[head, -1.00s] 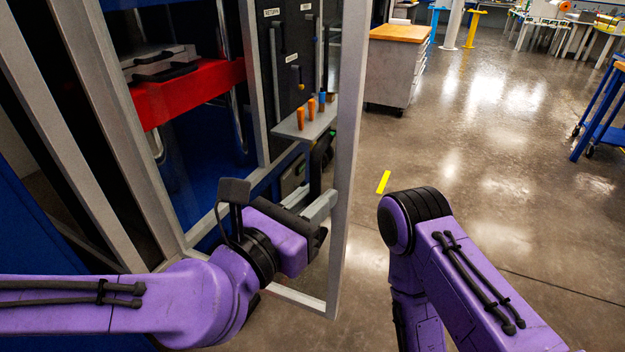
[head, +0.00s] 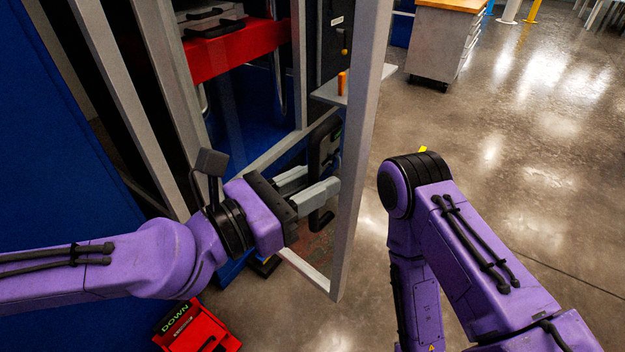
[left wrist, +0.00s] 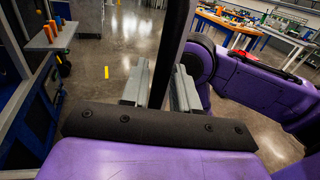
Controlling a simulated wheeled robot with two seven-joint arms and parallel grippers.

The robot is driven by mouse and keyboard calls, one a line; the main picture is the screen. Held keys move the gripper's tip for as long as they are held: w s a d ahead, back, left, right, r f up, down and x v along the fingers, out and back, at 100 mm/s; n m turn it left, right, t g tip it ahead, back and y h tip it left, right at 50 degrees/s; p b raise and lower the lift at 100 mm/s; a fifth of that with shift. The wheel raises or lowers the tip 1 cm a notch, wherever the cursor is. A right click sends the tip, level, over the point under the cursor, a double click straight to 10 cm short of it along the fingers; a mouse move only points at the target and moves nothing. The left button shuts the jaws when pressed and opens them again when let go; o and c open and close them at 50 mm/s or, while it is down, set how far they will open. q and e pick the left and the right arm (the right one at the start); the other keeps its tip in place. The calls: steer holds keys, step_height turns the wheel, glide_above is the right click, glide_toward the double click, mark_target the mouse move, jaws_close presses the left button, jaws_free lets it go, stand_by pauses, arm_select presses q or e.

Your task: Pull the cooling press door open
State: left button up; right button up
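The cooling press door is a grey metal frame; its free upright (head: 358,130) stands out from the press at an angle, so the door is partly open. A black handle (head: 321,218) shows by that upright, mostly hidden behind my fingers. My left gripper (head: 322,185) reaches in from the left, one finger on each side of the handle, and appears closed on it. In the left wrist view a dark upright bar (left wrist: 174,45) fills the narrow gap between the two grey fingers. My right arm shows at the right, but its gripper is out of view.
Inside the press is a red platen (head: 232,55) with a grey mould on it. A shelf (head: 328,93) with an orange peg sits beyond the door. A red pedal (head: 197,328) marked DOWN lies on the floor below.

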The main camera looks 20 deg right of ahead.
arm_select(q)
steer(key=b+v, duration=0.7)
steer(key=v, duration=0.3)
steer(key=shift+a, duration=0.25)
stand_by(0.4)
